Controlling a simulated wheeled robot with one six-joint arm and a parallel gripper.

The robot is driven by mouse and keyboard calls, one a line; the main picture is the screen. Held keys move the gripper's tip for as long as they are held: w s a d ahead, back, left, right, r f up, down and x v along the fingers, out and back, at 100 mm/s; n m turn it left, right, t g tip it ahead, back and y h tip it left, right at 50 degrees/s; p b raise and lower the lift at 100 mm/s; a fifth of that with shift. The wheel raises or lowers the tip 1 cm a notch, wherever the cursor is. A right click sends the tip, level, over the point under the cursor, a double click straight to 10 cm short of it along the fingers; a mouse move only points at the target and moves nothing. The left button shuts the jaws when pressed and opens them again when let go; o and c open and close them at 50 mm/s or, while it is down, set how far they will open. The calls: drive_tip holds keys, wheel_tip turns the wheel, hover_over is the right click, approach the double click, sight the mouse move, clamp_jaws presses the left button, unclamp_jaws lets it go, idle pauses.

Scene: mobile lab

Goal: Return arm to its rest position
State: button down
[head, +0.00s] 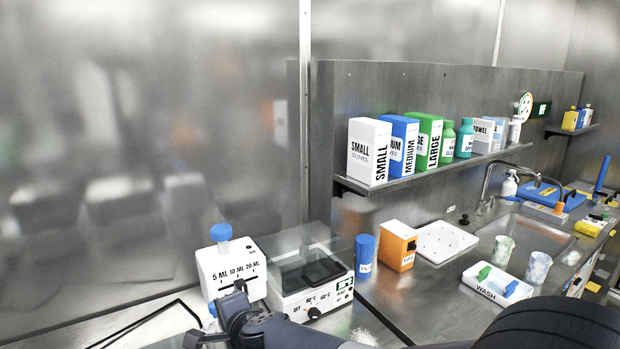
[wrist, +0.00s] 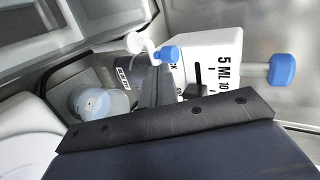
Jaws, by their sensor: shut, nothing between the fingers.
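My arm reaches in from the bottom of the head view, its dark wrist low in front of the white dispenser. My gripper (wrist: 155,88) shows in the wrist view as grey fingers held together, with nothing between them. In the head view the fingertips are hard to make out. The white dispenser (head: 230,268), marked 5, 10 and 20 ML and topped by a blue knob (head: 221,232), stands close to the wrist. It also shows in the wrist view (wrist: 215,55), just beyond the fingers, with its blue-capped nozzle (wrist: 167,54). I cannot tell whether they touch.
A hot-plate device (head: 312,285) with a clear lid stands right of the dispenser. A shelf (head: 425,174) holds glove boxes. Open air lies above the counter.

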drive_tip(key=shift+w+d+n+g+y+p, duration=0.1)
drive_tip(key=shift+d+n+g+y+p, duration=0.7)
drive_tip(key=shift+n+p, duration=0.3)
drive_tip(key=shift+d+n+g+y+p, duration=0.75)
drive_tip(key=shift+n+g+p, duration=0.15)
drive_tip(key=shift+n+p, duration=0.2)
drive_tip(key=shift+d, duration=0.1)
